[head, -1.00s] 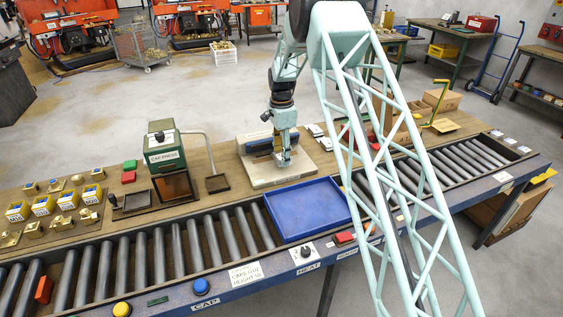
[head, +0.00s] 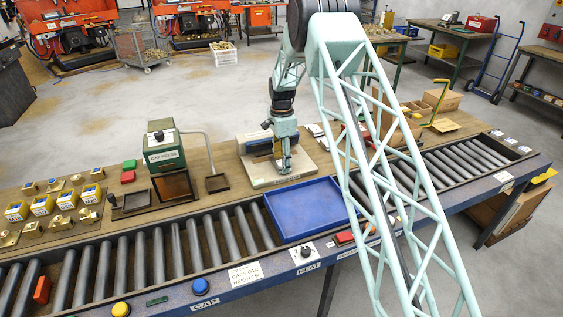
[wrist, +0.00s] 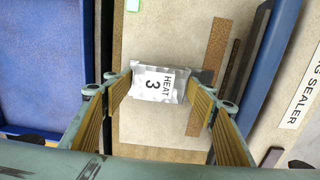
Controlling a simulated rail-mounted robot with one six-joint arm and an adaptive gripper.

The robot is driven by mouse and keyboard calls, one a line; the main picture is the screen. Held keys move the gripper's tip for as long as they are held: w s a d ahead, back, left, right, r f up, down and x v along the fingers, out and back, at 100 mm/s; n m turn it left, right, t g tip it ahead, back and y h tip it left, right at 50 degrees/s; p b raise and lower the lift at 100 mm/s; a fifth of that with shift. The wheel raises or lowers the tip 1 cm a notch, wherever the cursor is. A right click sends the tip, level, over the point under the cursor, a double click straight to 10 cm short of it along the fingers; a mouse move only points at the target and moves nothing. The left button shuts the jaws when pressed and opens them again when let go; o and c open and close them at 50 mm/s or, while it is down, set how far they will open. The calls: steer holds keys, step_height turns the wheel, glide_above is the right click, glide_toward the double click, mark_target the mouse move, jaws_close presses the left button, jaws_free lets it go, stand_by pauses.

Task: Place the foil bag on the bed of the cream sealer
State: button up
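The foil bag (wrist: 158,84) is a small silvery pouch with a white label reading "HEAT 3". In the wrist view it sits between the two yellow-padded fingers of my gripper (wrist: 160,86), which appear to touch it on both sides. The cream sealer's bed (wrist: 150,132) lies beneath the bag, with a brown strip (wrist: 207,60) and a blue bar (wrist: 262,70) to the right. In the head view my gripper (head: 284,170) points down over the sealer's cream base (head: 262,181). The bag cannot be made out there. Any gap between bag and bed is unclear.
The empty blue tray (head: 305,210) lies on the rollers in front of the sealer. The green cap press (head: 163,150) stands to the left. Cardboard boxes (head: 440,99) stand behind at right.

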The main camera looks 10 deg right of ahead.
mark_target(281, 162)
steer(key=shift+o, duration=1.1)
steer(key=shift+r, duration=0.15)
step_height(281, 162, up, 12)
steer(key=p, duration=0.1)
steer(key=shift+r, duration=0.15)
stand_by(0.6)
